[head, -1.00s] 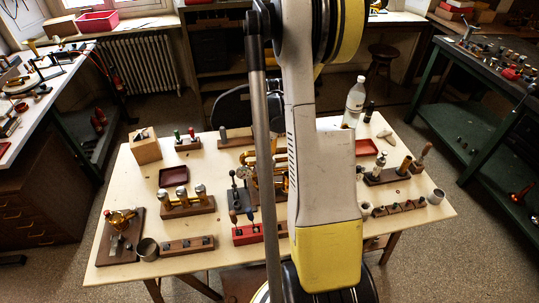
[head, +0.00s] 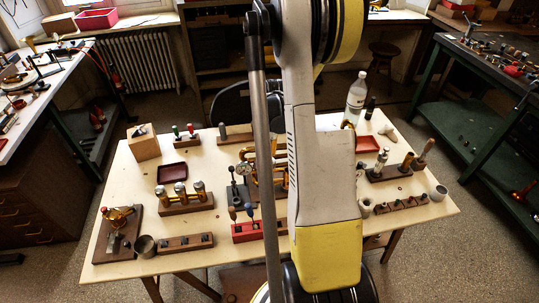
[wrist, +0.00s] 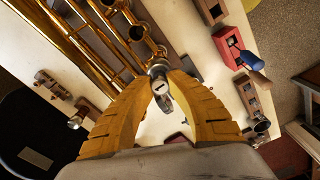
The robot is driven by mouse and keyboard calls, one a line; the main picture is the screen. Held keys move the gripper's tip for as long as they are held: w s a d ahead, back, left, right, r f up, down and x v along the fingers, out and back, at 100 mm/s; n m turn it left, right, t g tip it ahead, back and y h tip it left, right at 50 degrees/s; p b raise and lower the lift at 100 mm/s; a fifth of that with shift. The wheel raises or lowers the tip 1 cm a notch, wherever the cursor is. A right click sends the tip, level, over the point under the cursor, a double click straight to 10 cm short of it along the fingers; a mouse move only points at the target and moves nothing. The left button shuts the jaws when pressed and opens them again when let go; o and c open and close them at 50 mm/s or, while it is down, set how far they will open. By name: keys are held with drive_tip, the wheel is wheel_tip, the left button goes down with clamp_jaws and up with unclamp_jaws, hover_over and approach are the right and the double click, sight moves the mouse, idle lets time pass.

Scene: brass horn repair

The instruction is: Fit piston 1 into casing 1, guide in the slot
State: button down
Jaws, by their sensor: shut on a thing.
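My gripper (wrist: 160,72) has yellow fingers, shut on a silver piston (wrist: 163,101) in the wrist view. The brass horn (wrist: 92,55) lies at the upper left there, with round silver-rimmed casings (wrist: 137,32) in a row beside the fingertips. The held piston is close to the casing nearest the fingertips; I cannot tell whether it is inside it. The guide and slot cannot be made out. In the head view the horn (head: 247,155) is partly hidden by my arm, which also hides my gripper and the piston.
A red block (head: 246,232) with tools stands in front of the horn. Wooden racks (head: 187,204) with silver-topped parts and a rack (head: 392,173) of upright parts flank it. A bottle (head: 355,100) stands at the back right.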

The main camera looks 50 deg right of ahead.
drive_tip(key=shift+f+b, duration=1.9)
drive_tip(key=shift+f, duration=0.3)
drive_tip(key=c, duration=1.3)
unclamp_jaws()
drive_tip(key=shift+r, duration=0.1)
drive_tip(key=shift+c, duration=0.2)
drive_tip(key=shift+r, duration=0.1)
drive_tip(key=r, duration=1.1)
drive_tip(key=shift+s+r, duration=0.2)
drive_tip(key=shift+r, duration=0.2)
